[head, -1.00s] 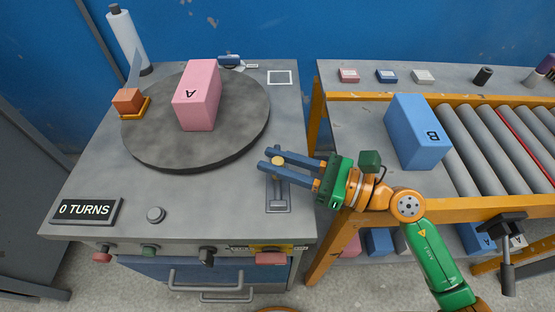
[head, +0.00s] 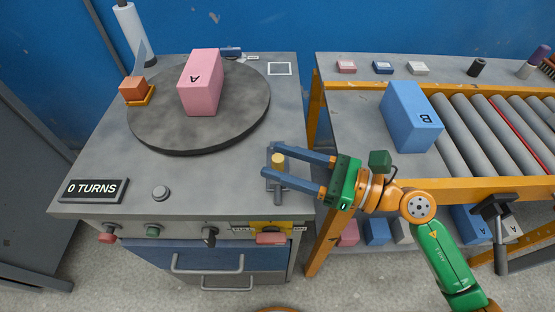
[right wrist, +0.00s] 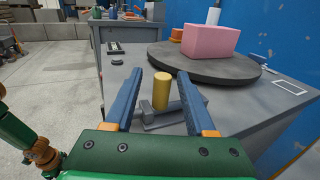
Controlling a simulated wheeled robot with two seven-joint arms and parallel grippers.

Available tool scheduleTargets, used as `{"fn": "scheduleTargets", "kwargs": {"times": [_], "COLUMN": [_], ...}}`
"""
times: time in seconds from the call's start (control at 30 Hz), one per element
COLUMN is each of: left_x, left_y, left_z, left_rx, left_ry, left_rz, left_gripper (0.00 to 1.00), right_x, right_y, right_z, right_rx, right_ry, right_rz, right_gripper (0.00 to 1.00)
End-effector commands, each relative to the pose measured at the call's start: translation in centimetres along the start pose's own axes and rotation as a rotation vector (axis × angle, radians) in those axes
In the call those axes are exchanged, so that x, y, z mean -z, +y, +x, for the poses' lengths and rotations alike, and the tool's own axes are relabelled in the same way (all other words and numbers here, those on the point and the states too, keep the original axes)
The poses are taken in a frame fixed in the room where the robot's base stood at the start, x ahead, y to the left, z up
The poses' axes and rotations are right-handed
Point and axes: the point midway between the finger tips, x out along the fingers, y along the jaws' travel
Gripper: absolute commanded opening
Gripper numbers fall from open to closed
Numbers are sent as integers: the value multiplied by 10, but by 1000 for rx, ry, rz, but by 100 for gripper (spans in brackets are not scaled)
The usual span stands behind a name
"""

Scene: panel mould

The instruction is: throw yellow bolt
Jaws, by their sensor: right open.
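The yellow bolt (head: 278,160) is a short upright yellow knob on a grey metal latch plate (head: 276,181) at the right edge of the grey bench. It also shows in the right wrist view (right wrist: 161,91), upright between the fingers. My right gripper (head: 270,160) is open in the head view, with its two blue fingers on either side of the knob. In the right wrist view (right wrist: 161,84) gaps show between the knob and both fingers. My left gripper is not in view.
A sign (head: 93,191) reads 0 TURNS. A roller conveyor (head: 480,135) with a blue block B (head: 410,117) stands right. Coloured knobs line the bench front.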

Motion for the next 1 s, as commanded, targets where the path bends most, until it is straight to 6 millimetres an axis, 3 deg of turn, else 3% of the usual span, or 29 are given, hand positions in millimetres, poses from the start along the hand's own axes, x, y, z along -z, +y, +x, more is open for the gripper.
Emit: {"fn": "scheduleTargets", "kwargs": {"times": [0.1,0.3,1.0], "left_x": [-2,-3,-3], "left_y": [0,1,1], "left_z": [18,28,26], "left_rx": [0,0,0], "left_ry": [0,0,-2], "left_rz": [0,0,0], "left_gripper": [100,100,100], "right_x": [9,4,1], "right_y": [0,1,1], "right_z": [-27,-56,-59], "right_rx": [2,-2,-2], "right_ry": [6,4,1], "right_rz": [-1,-1,0], "right_gripper": [55,55,55]}}
